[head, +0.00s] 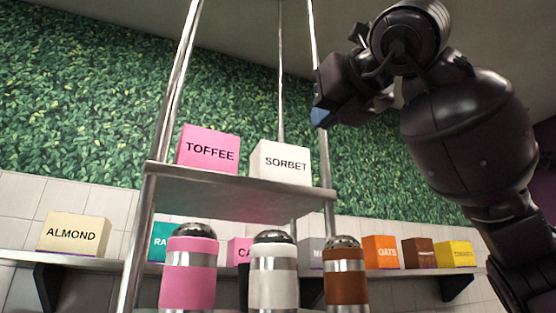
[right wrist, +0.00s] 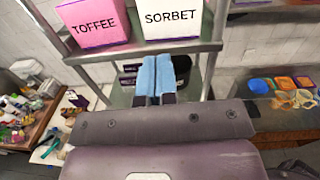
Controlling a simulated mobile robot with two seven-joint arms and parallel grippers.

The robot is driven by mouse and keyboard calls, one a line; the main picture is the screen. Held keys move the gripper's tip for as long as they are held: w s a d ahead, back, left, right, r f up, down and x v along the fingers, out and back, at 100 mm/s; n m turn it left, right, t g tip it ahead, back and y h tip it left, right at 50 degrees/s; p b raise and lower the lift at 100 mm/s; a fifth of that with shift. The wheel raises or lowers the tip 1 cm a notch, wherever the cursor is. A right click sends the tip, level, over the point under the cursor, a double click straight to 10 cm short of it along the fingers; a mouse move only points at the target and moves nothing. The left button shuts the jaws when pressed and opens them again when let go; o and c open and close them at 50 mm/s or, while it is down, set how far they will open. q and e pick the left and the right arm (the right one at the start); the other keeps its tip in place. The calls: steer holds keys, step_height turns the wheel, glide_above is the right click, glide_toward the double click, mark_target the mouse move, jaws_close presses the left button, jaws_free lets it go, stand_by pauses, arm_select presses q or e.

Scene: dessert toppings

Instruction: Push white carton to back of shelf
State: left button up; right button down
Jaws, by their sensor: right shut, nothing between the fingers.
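The white carton marked SORBET (head: 281,161) stands upright at the right part of the metal shelf (head: 238,203). It also shows in the right wrist view (right wrist: 171,18), where its top is cut off. My right gripper (head: 321,117) is raised above and right of the carton in the head view. Its blue fingers (right wrist: 155,76) are closed together and empty. In the right wrist view they show below the carton, apart from it. The carton's back and the shelf depth behind it are hidden. My left gripper is in neither view.
A pink TOFFEE carton (head: 208,150) stands left of the white one, with a small gap. Metal posts (head: 163,105) frame the shelf. Pink (head: 188,268), white (head: 274,275) and brown (head: 346,275) canisters stand below. A wall shelf behind holds several cartons, including ALMOND (head: 73,233).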

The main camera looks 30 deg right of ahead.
steer(key=s, duration=0.1)
steer(key=p, duration=0.3)
glide_toward(283, 159)
steer(key=shift+m, duration=0.3)
steer(key=w, duration=0.6)
steer(key=shift+w+r, duration=0.15)
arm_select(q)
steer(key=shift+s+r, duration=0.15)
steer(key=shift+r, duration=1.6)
arm_select(e)
steer(key=shift+w, duration=0.65)
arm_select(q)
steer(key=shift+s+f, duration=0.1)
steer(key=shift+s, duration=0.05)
